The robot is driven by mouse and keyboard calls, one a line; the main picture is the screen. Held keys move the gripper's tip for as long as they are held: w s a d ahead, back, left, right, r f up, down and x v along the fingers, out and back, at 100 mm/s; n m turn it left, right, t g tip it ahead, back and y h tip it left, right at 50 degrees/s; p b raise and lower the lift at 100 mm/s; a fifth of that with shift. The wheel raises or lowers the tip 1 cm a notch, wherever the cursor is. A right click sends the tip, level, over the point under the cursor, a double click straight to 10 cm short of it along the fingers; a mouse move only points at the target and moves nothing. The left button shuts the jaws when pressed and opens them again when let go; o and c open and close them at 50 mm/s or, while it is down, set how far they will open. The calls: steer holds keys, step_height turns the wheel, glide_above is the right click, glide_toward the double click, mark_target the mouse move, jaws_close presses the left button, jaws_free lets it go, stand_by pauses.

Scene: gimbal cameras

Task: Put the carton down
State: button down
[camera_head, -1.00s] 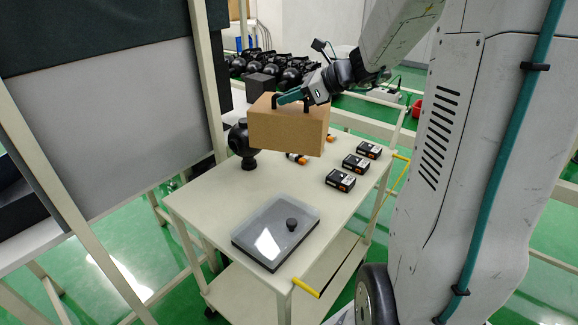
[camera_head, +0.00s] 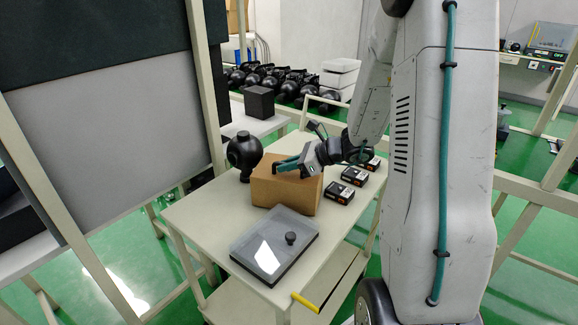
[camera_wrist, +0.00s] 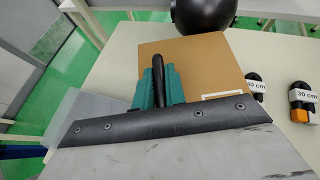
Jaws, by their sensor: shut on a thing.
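The brown carton (camera_head: 284,194) is at the middle of the cream cart (camera_head: 205,222). Its base looks at or very close to the cart top; I cannot tell whether it touches. My gripper (camera_head: 287,164) is over the carton's top, shut on a black handle there. In the wrist view, the carton's top (camera_wrist: 205,60) lies beyond my teal fingers (camera_wrist: 160,84), which are on both sides of the black handle.
A clear-lidded grey case (camera_head: 272,245) lies in front of the carton. A black round camera (camera_head: 244,152) stands close behind on the left. Small black boxes (camera_head: 340,192) line the right side. A yellow handle (camera_head: 304,301) sticks out at the front corner.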

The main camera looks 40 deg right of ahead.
steer(key=shift+f, duration=0.2)
steer(key=c, duration=1.5)
jaws_free()
steer(key=shift+o, duration=0.2)
steer(key=shift+s, duration=0.1)
